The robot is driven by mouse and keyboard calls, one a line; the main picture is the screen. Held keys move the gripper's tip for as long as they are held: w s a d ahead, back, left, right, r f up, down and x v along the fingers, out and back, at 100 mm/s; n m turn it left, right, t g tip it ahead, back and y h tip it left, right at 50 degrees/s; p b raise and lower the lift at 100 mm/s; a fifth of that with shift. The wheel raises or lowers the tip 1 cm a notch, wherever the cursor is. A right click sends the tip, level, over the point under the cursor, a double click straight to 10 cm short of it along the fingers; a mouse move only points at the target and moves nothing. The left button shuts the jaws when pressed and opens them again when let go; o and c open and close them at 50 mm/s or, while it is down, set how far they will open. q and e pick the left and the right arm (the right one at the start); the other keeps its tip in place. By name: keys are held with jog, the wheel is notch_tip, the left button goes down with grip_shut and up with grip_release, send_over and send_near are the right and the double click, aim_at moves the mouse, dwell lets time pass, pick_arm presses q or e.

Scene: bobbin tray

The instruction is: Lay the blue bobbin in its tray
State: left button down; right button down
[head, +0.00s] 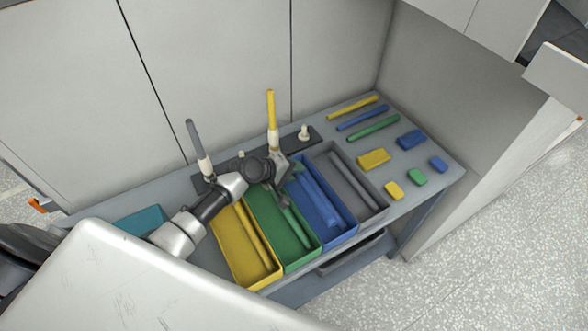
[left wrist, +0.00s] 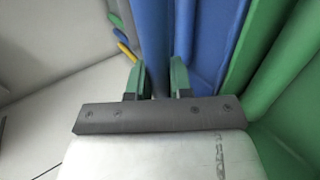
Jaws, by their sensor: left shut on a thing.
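The blue bobbin (left wrist: 153,42) is a long blue rod between the two green-tipped fingers of my left gripper (left wrist: 159,80) in the left wrist view. A blue rod shape (head: 315,198) shows lengthwise at the blue tray, partly hidden by the gripper. I cannot tell whether the held bobbin touches the tray floor. My right gripper is out of view.
A yellow tray (head: 265,283) and green tray (head: 305,262) lie left of the blue one, a grey tray (head: 376,215) right. Behind stand a grey rod (head: 195,139) and a yellow rod (head: 271,110). Loose rods and small blocks lie on the right of the table (head: 440,182).

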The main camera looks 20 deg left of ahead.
pick_arm(q)
jog(key=c, duration=1.4)
grip_release()
jog(key=o, duration=0.5)
jog(key=shift+c, duration=0.2)
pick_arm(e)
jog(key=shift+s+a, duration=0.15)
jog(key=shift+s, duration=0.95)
pick_arm(q)
jog(key=shift+s+a+r+p, duration=0.15)
jog(key=shift+r+p, duration=0.1)
jog(key=shift+p, duration=0.05)
jog(key=p+v, duration=0.9)
jog(key=v, duration=0.9)
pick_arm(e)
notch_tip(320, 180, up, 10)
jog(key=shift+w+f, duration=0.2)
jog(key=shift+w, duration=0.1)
